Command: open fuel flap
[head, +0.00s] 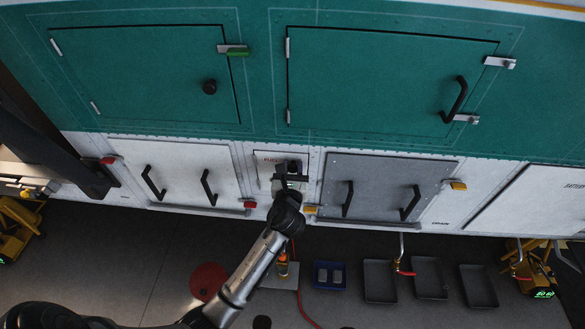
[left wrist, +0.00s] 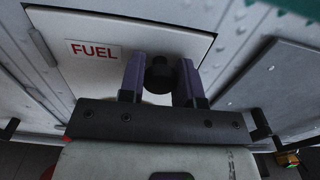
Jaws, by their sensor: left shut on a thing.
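The fuel flap (head: 265,170) is a small white panel in the lower white band of the helicopter's side. It carries a red FUEL label, which reads clearly in the left wrist view (left wrist: 95,51). A round black knob (left wrist: 160,75) sits on the flap. My left gripper (head: 290,180) is at the flap, and its two purple-grey fingers (left wrist: 160,82) are shut on the knob from either side. The flap looks about flush with the panels around it; any small gap is too fine to tell. The gripper body hides the flap's lower part. My right gripper is not in view.
A white door (head: 180,175) with black handles is left of the flap, and a grey door (head: 382,187) is right. Teal doors (head: 390,85) are above. Grey trays (head: 429,278), a blue tray (head: 329,275) and a red disc (head: 208,280) lie on the floor below.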

